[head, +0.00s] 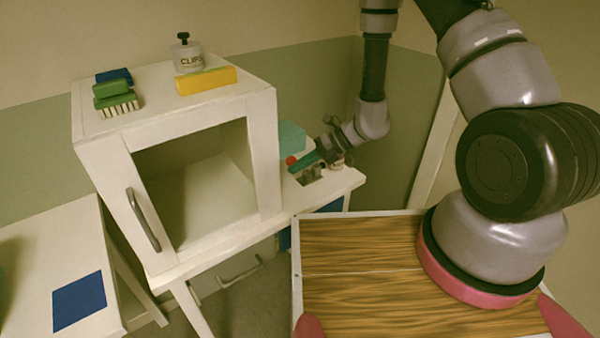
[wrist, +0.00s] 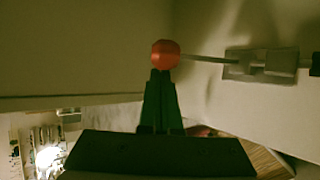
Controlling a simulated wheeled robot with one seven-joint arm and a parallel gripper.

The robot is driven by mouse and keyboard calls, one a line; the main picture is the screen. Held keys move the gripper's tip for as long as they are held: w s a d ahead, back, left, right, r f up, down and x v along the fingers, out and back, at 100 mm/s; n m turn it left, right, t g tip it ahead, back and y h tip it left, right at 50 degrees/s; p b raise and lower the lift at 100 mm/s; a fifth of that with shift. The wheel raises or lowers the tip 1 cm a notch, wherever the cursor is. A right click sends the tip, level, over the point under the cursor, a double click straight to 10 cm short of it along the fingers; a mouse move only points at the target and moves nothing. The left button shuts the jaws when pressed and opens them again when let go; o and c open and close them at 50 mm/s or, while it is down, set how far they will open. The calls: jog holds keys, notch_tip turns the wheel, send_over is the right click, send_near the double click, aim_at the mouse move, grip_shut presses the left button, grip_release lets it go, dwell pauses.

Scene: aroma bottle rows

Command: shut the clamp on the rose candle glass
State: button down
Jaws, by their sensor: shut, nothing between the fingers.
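A red ball knob (head: 291,160) sits at the end of the clamp's lever at the right end of the white bench. In the wrist view the knob (wrist: 166,53) is on a thin rod that runs right to the grey metal clamp (wrist: 262,64). My gripper (head: 300,164) is shut and empty. Its green fingertips (wrist: 160,74) are right at the knob, not around it; whether they touch I cannot tell. The clamp's base (head: 311,175) is partly hidden by the gripper. A small pale glass (head: 337,161) shows behind it, mostly covered; I cannot confirm it as the rose candle glass.
A white open-fronted cabinet (head: 92,165) stands left of the clamp. A wood-topped tray (head: 350,255) is in front.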

jog(key=shift+d, duration=0.1)
dwell(0.4)
jog(key=shift+w+d+r+y, duration=0.1)
jog(key=shift+w+r+y, duration=0.1)
jog(key=shift+y, duration=0.1)
jog(key=shift+w+d+r+y, duration=0.1)
jog(key=shift+d+r+y, duration=0.1)
jog(key=shift+y, duration=0.1)
